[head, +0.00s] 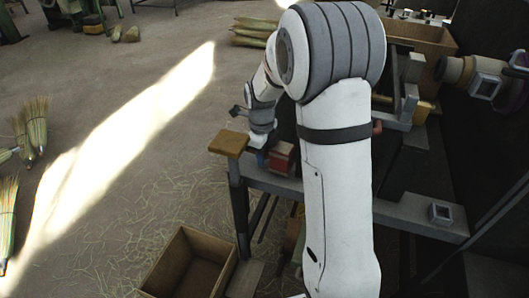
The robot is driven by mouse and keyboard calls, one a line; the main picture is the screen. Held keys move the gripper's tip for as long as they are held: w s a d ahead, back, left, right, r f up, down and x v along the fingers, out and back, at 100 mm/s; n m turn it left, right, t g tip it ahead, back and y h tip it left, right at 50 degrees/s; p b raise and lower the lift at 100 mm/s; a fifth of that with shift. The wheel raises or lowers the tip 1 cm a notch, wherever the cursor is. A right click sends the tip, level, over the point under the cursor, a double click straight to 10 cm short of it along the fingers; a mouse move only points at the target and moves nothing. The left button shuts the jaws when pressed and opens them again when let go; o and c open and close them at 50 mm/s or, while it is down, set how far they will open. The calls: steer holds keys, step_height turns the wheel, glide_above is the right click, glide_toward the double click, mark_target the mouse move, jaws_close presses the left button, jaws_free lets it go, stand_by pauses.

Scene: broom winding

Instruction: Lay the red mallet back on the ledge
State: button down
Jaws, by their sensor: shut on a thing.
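My gripper (259,152) is small in the head view, at the lower end of my arm, over the left end of the grey bench. It is shut on the red mallet; its fingers are hard to make out. The red mallet (281,156) shows as a red block just right of the gripper, at bench height. Its handle cannot be made out, and I cannot tell whether it touches the bench. The grey bench edge (270,181), probably the ledge, runs below it. My arm hides the middle of the bench.
A brown wooden pad (229,143) sits at the bench's left corner. An open wooden box (190,264) stands on the floor below. Another wooden box (425,38) is at the back right, near a clamp-like machine part (484,85). Brooms (36,125) stand at far left.

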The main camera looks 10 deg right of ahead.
steer(key=shift+f, duration=0.35)
steer(key=c, duration=1.3)
jaws_free()
step_height(320, 180, up, 8)
steer(key=shift+f+p, duration=0.1)
steer(key=shift+p, duration=0.75)
steer(key=s+r+n+t+p, duration=0.1)
steer(key=s+r+n+p, duration=0.4)
steer(key=s+r+n, duration=0.2)
steer(key=s+r+n+t+p, duration=0.1)
steer(key=s+r+n+p, duration=0.4)
steer(key=s+r+n, duration=0.3)
steer(key=s+r+n+p, duration=0.6)
steer(key=s+r+n, duration=0.1)
steer(key=n, duration=0.4)
steer(key=shift+s+d+r+t, duration=0.2)
steer(key=shift+s+t, duration=0.2)
steer(key=shift+s, duration=0.35)
